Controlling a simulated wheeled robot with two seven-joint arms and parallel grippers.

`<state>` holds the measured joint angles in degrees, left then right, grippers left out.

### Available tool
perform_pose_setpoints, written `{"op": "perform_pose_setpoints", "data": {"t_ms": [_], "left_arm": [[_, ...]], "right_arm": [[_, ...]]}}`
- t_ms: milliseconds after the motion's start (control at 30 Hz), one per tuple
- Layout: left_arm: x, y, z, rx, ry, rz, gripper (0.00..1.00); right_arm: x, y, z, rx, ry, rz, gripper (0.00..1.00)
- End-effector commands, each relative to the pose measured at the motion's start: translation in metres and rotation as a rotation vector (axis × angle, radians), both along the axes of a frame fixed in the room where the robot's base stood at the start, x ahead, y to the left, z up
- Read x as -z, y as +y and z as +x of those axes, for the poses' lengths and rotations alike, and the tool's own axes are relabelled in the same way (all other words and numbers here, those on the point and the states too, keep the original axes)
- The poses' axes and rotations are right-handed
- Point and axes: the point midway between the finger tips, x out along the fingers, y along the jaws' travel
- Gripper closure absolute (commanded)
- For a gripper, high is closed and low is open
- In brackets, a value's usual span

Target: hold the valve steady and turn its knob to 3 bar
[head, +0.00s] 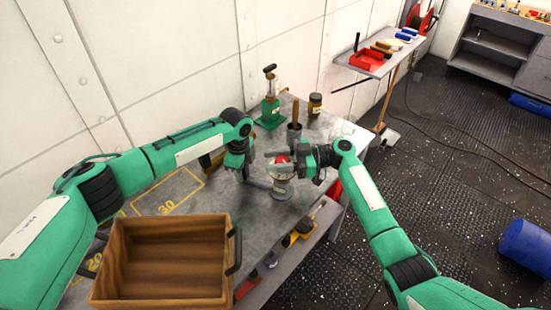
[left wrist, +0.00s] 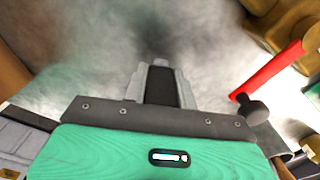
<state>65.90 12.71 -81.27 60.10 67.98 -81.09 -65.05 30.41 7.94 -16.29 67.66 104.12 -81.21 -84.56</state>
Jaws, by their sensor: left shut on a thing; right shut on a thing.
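The valve (head: 281,190) stands on the grey workbench, a grey body with a pale round face and a red knob (head: 281,159) on top. A grey stub reaches left from its body. My left gripper (head: 247,177) is at the valve's left side, shut on this stub as far as I can tell. In the left wrist view its fingers (left wrist: 160,80) show close together, and what they hold is mostly hidden. My right gripper (head: 288,162) comes in from the right at knob height and is shut on the knob, partly covering it. The dial reading is too small to tell.
A wooden box (head: 160,300) stands at the bench's near left. Behind the valve are a green press (head: 270,112), a grey cup (head: 294,134) with a wooden handle, and a brown jar (head: 315,104). A red bar (left wrist: 270,72) shows in the left wrist view.

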Motion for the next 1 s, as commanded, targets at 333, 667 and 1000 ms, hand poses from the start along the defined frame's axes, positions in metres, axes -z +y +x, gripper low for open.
{"op": "perform_pose_setpoints", "data": {"t_ms": [333,667,1000], "left_arm": [[0.0,-0.002,-0.001,0.004,0.002,-0.001,1.0],[0.0,-0.002,-0.001,0.005,0.002,-0.001,1.0],[0.0,-0.003,-0.001,0.003,0.001,-0.003,1.0]], "right_arm": [[0.0,0.0,-0.005,-0.318,0.002,-0.001,0.85],[0.0,0.0,-0.01,-0.508,0.002,-0.002,0.85],[0.001,-0.001,-0.012,-0.605,0.001,-0.001,0.85]]}}
